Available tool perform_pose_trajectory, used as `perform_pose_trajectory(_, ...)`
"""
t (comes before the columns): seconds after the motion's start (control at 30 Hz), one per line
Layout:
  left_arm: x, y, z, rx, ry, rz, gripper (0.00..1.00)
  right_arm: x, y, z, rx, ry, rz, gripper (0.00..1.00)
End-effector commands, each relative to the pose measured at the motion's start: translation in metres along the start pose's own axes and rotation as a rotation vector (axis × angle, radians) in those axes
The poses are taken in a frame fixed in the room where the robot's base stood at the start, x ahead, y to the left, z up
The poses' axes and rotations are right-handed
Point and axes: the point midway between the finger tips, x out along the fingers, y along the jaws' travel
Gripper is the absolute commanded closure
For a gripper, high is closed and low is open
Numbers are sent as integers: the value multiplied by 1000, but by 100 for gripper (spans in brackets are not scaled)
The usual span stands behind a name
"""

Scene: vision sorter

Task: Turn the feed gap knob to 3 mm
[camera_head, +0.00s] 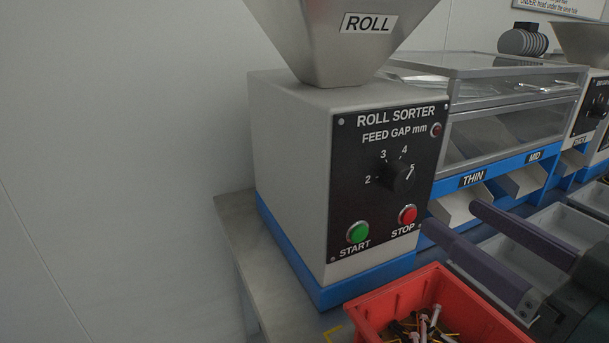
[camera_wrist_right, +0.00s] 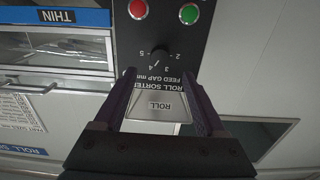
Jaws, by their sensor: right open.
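The feed gap knob (camera_head: 397,178) is a round black dial on the black front panel of the roll sorter (camera_head: 290,130). Marks 2, 3, 4 and 5 run around its upper side. A white line shows by the 5, but I cannot tell whether it is the knob's pointer or a scale tick. The knob also shows upside down in the right wrist view (camera_wrist_right: 160,56). My right gripper (camera_head: 452,216) is open and empty, right of the panel and apart from the knob. In the right wrist view its purple fingers (camera_wrist_right: 158,88) point towards the panel. My left gripper is not in view.
Below the knob are a green START button (camera_head: 358,232) and a red STOP button (camera_head: 407,214). A red bin (camera_head: 440,290) of loose screws stands in front. THIN and MID chutes (camera_head: 465,203) and grey trays (camera_head: 550,232) lie to the right. A metal hopper (camera_head: 335,40) tops the sorter.

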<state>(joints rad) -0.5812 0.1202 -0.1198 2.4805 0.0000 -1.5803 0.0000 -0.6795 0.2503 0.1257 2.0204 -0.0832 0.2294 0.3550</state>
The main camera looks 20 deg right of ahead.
Motion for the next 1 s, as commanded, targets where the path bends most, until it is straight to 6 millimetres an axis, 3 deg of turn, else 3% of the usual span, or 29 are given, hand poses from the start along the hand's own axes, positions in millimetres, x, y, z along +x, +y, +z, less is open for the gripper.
perform_pose_trajectory(0.2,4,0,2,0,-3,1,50,42,0,-1,-2,6,-1,27)
perform_pose_trajectory(0.4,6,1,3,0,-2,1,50,69,0,0,-1,2,-1,27)
perform_pose_trajectory(0.83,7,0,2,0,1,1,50,80,0,0,-1,-1,0,27)
perform_pose_trajectory(1.0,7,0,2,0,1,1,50,80,0,0,-1,-1,0,45)
